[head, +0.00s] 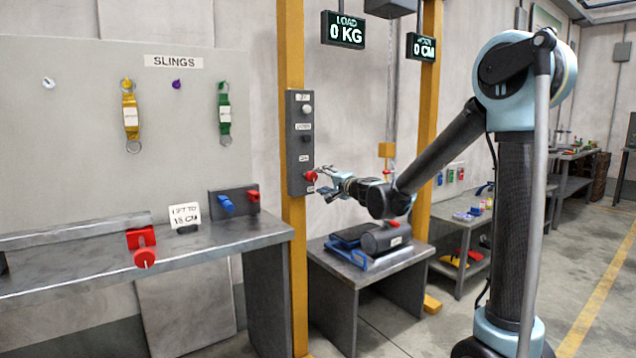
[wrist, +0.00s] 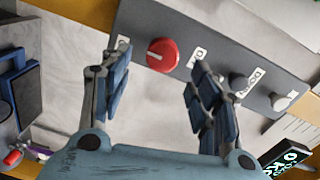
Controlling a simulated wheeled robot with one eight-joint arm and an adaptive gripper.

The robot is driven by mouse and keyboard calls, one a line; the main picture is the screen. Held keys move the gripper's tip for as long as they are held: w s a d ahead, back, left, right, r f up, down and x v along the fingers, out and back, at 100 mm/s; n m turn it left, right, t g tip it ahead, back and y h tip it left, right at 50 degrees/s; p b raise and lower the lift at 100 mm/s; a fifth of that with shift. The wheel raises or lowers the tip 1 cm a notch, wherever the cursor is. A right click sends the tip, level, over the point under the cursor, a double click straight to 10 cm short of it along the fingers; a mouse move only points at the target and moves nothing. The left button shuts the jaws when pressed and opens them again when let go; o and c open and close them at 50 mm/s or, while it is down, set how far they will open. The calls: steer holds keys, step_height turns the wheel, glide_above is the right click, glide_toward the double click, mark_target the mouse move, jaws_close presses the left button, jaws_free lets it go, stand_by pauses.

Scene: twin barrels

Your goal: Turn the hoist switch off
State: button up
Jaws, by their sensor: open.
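The hoist switch is a round red knob (head: 311,177) at the bottom of a grey control panel (head: 293,145) on the yellow post. In the wrist view the knob (wrist: 162,55) has a white pointer line toward the picture's left, and a partly hidden label sits to its right. My gripper (head: 326,182) is beside the knob at the panel's front. In the wrist view my gripper (wrist: 163,75) is open and empty, its fingers either side of the knob in the picture. I cannot tell whether a finger touches it.
Two push buttons sit above the knob; the top one (head: 307,109) is pale. Hanging displays read load 0 KG (head: 343,30) and 0 CM (head: 421,47). A low table (head: 345,268) with a dark cylindrical device stands below my arm. A workbench (head: 200,252) is at left.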

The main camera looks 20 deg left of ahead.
steer(key=shift+v, duration=2.95)
steer(key=s+d+f+n+g+h, duration=0.2)
steer(key=s+d+f+g+h, duration=0.1)
steer(key=s+d+f, duration=0.5)
steer(key=s+d+f+n+g+h, duration=0.2)
steer(key=s+d+f+h, duration=0.3)
steer(key=s+d, duration=0.9)
steer(key=s+d+f+n+g+h, duration=0.2)
steer(key=s+d+f+g+h, duration=0.2)
steer(key=s+d+f, duration=0.7)
steer(key=d+f+h, duration=0.1)
steer(key=d, duration=0.8)
steer(key=shift+s, duration=0.35)
steer(key=shift+d, duration=0.1)
